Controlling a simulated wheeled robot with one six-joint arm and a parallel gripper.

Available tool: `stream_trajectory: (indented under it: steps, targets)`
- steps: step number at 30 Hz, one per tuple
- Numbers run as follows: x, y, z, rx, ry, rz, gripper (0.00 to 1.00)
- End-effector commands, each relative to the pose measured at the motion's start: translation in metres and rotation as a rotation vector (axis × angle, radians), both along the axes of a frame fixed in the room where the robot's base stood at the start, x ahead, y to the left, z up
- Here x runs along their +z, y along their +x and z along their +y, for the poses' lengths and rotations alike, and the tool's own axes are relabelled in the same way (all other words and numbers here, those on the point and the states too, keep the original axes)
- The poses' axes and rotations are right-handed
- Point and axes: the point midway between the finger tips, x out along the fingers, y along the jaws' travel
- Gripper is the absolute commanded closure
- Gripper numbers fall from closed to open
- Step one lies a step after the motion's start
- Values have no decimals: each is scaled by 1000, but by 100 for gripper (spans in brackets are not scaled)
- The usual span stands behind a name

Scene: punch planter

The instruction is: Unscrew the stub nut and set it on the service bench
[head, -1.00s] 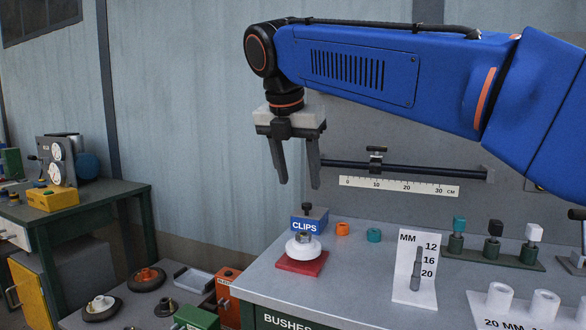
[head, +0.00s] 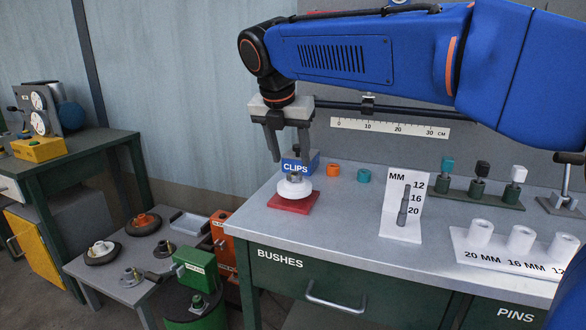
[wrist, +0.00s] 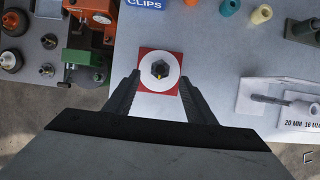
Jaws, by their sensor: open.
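A white round flanged piece (head: 294,189) sits on a red square pad (head: 290,204) at the near left corner of the grey bench top. A small dark grey nut-like part (head: 295,177) stands up at its centre. In the wrist view this part (wrist: 160,69) looks hexagonal with a yellow spot, inside the white disc (wrist: 146,80). I cannot tell for certain that it is the stub nut. My gripper (head: 290,163) points down, open and empty, just above the white piece. In the wrist view its fingers (wrist: 160,82) straddle the disc's near side.
A blue CLIPS block (head: 297,167) stands close behind the pad. Orange (head: 333,170) and teal (head: 364,175) bushes lie to the right, then a white MM gauge card (head: 403,232). A low grey bench (head: 140,286) at lower left carries wheels and hubs.

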Motion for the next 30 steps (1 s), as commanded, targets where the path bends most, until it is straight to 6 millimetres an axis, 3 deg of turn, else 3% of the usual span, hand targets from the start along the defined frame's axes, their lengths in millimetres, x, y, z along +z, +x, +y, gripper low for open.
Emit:
stream_trajectory:
  steps: [10, 23, 28, 30]
  targets:
    - [-40, 15, -6, 0, -1, 0, 50]
    - [-47, 18, -7, 0, 0, 0, 50]
    - [-47, 18, -7, 0, 0, 0, 88]
    - [-47, 18, -7, 0, 0, 0, 94]
